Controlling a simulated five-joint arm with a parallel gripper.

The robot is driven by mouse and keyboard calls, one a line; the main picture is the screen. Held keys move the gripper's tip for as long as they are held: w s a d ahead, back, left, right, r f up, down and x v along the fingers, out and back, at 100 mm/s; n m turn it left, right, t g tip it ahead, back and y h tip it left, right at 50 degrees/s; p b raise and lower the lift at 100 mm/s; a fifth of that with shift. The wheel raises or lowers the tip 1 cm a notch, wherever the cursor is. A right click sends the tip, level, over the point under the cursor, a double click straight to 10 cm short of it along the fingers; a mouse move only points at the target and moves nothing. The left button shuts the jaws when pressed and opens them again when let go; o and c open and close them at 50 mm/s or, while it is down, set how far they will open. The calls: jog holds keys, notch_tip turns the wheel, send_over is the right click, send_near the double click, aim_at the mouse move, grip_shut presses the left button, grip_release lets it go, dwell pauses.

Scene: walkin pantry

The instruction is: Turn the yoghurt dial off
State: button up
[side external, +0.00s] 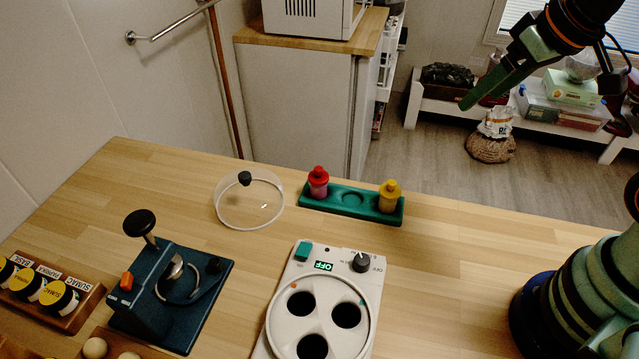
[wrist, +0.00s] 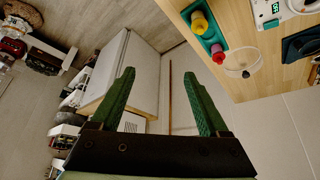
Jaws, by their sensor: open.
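The white yoghurt maker (side external: 290,285) stands at the front middle of the wooden counter, with three dark round wells in its top. Its black dial (side external: 361,262) is at the back right corner, with small lettering beside it. A small green display (side external: 323,266) appears to read OFF, and a green button (side external: 303,250) is at the back left corner. The yoghurt maker is partly cut off in the wrist view (wrist: 289,8). My gripper (side external: 468,101) is raised high beyond the counter's back edge, far from the dial. In the wrist view its green fingers (wrist: 158,75) are apart and empty.
A green tray (side external: 352,208) with a red-capped jar (side external: 318,182) and a yellow-capped jar (side external: 389,196) lies behind the yoghurt maker. A clear lid (side external: 250,208) is left of it. A dark blue lever device (side external: 175,300) and spice rack (side external: 60,322) stand left.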

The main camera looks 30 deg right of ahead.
jog(key=a+n, duration=0.2)
jog(key=a+f+n+g, duration=0.1)
jog(key=a+n, duration=0.1)
jog(key=w+a+f+n, duration=0.1)
jog(key=a+n, duration=0.1)
jog(key=n, duration=0.1)
jog(key=shift+w+a+g+y, duration=0.1)
jog(key=shift+a+g+y, duration=0.25)
jog(key=shift+g+y, duration=0.05)
jog(key=n+g, duration=0.4)
jog(key=n, duration=1.3)
send_near(363, 259)
jog(key=shift+h, duration=0.4)
jog(key=f, duration=0.8)
jog(key=shift+a+f, duration=0.35)
jog(key=shift+a, duration=0.05)
grip_shut()
